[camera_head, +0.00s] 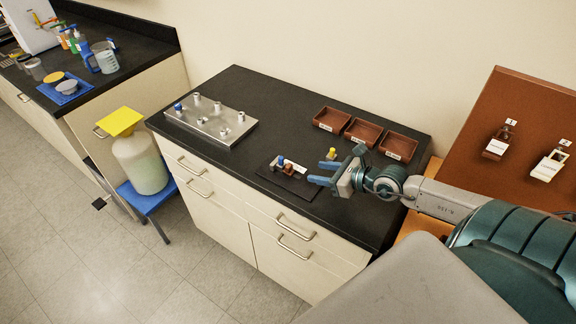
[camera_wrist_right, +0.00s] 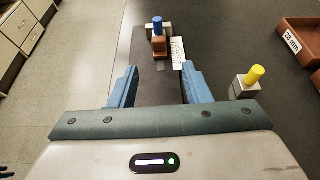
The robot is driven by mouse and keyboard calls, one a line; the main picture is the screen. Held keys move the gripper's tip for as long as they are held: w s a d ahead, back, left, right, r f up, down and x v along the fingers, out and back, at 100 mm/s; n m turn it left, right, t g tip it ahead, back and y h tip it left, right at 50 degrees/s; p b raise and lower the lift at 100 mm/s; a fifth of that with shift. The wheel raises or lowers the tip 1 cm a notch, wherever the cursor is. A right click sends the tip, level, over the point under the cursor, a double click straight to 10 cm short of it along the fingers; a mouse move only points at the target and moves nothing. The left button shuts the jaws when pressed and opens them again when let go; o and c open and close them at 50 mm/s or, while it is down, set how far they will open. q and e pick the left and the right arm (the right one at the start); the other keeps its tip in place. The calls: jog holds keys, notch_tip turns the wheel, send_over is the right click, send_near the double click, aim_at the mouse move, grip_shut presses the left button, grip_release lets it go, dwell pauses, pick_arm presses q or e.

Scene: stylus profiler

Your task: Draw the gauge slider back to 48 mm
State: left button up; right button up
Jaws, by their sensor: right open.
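The gauge lies on a dark plate (camera_head: 290,184) near the front edge of the black bench top. Its brown slider block (camera_head: 289,169) stands beside a white printed scale (camera_wrist_right: 178,53). A blue-topped grey block (camera_wrist_right: 158,29) is just beyond the brown block (camera_wrist_right: 158,46) in the right wrist view. The scale's numbers are too small to read. My right gripper (camera_head: 318,172) is open and empty, to the right of the gauge. In its wrist view, the fingers (camera_wrist_right: 158,78) point along the plate towards the brown block, apart from it.
A yellow-topped grey block (camera_wrist_right: 248,82) stands right of my right gripper in the wrist view. Brown trays (camera_head: 364,132) line the bench's back right, one labelled 28 mm. A metal plate with several posts (camera_head: 211,121) is at left. Bare bench lies between.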

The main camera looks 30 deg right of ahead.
aim_at(291, 168)
jog(key=b+x, duration=0.1)
jog(key=x, duration=0.1)
jog(key=shift+w+a+f, duration=0.15)
jog(key=shift+w+f, duration=0.05)
jog(key=shift+w, duration=0.1)
jog(key=x, duration=0.4)
jog(key=shift+w+a, duration=0.2)
jog(key=shift+w, duration=0.2)
jog(key=shift+w+a+f, duration=0.1)
jog(key=shift+w+f, duration=0.05)
jog(key=shift+w, duration=0.15)
jog(key=shift+w+a+f, duration=0.1)
jog(key=shift+w+f, duration=0.05)
jog(key=shift+w, duration=0.15)
jog(key=shift+w+a+f, duration=0.15)
jog(key=shift+w, duration=0.15)
pick_arm(q)
jog(key=shift+s+d+f, duration=0.2)
jog(key=shift+s+f, duration=0.15)
jog(key=shift+s, duration=0.1)
jog(key=shift+s+d+f, duration=0.15)
jog(key=shift+s+f, duration=0.15)
jog(key=shift+s, duration=0.15)
pick_arm(e)
jog(key=shift+s, duration=0.1)
grip_shut()
